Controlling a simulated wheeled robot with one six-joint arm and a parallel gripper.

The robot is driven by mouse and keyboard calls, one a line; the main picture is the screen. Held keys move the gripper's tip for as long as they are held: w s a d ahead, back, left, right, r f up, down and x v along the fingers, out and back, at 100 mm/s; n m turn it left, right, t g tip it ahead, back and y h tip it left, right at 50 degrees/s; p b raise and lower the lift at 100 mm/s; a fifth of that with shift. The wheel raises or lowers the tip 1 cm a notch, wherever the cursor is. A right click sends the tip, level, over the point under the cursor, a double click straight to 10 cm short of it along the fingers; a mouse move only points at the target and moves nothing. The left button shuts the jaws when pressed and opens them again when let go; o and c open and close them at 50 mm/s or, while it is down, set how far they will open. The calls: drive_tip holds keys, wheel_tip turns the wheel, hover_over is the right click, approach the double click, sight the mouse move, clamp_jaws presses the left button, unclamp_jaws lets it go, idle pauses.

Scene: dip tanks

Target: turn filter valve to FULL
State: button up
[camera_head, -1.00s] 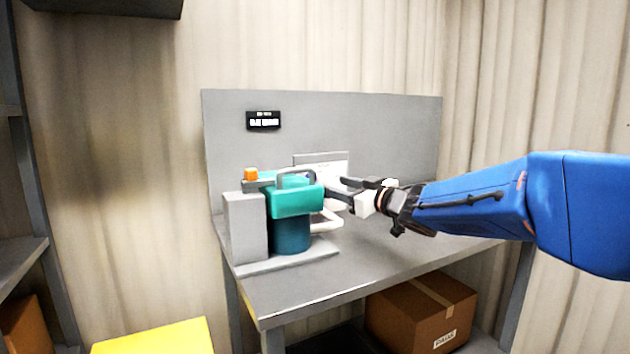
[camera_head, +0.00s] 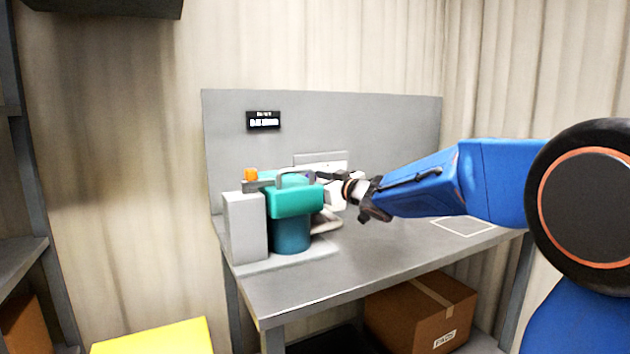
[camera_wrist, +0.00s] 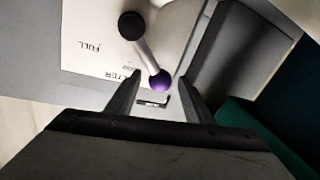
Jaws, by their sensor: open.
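The lever points away from the FULL mark. In the head view my gripper (camera_head: 318,177) is beside the teal canister, in front of the plate (camera_head: 335,168), and the lever is hidden.
The teal canister (camera_head: 290,236) with a handle stands on the grey bench (camera_head: 370,277) just left of my gripper, beside a grey block (camera_head: 243,225). A small display (camera_head: 263,120) is on the back panel. The bench's right side is clear.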

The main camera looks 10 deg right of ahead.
drive_tip(key=shift+c, duration=0.5)
clamp_jaws()
